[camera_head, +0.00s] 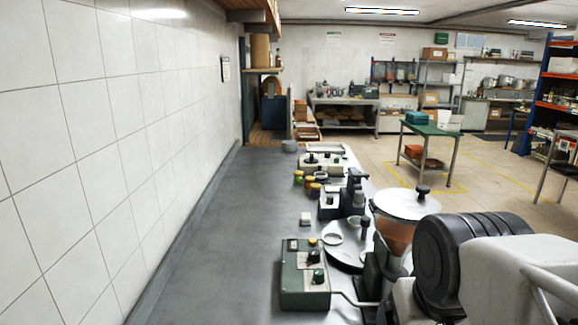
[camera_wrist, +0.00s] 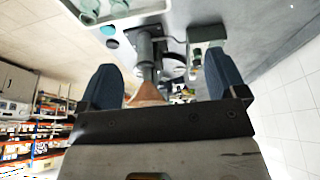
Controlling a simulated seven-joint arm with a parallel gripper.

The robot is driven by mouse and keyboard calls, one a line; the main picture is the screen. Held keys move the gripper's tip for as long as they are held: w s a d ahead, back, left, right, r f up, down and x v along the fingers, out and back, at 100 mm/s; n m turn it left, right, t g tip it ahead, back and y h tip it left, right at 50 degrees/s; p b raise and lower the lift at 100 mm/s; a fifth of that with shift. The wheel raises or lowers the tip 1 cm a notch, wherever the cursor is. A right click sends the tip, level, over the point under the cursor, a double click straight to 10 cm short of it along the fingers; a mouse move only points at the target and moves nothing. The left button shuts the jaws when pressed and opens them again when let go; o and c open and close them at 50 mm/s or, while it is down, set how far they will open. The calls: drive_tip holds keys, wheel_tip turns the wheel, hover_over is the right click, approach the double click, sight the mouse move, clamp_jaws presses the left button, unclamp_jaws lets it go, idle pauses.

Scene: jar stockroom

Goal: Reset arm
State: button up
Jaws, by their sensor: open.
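My gripper (camera_wrist: 160,62) shows in the wrist view, with its two dark blue fingers spread wide apart. No object is clasped between them. Beyond the fingers, a machine with an orange-brown funnel (camera_wrist: 148,93) and a grey post shows in the gap; its distance from the fingers is hard to tell. In the head view, my white arm with a black ribbed joint fills the lower right. The gripper's fingers cannot be made out there.
A grey bench (camera_head: 205,235) runs along the white tiled wall (camera_head: 75,130); its wall side is clear. On it stand a funnel machine (camera_head: 398,236), a green control box (camera_head: 305,278) and several small jars (camera_head: 313,190). A green table (camera_head: 432,130) stands across the floor.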

drive_tip(key=shift+g, duration=0.7)
drive_tip(key=shift+s+x, duration=0.15)
drive_tip(key=shift+x, duration=0.9)
drive_tip(key=shift+s+x, duration=0.15)
drive_tip(key=shift+x, duration=0.95)
drive_tip(key=shift+d, duration=0.1)
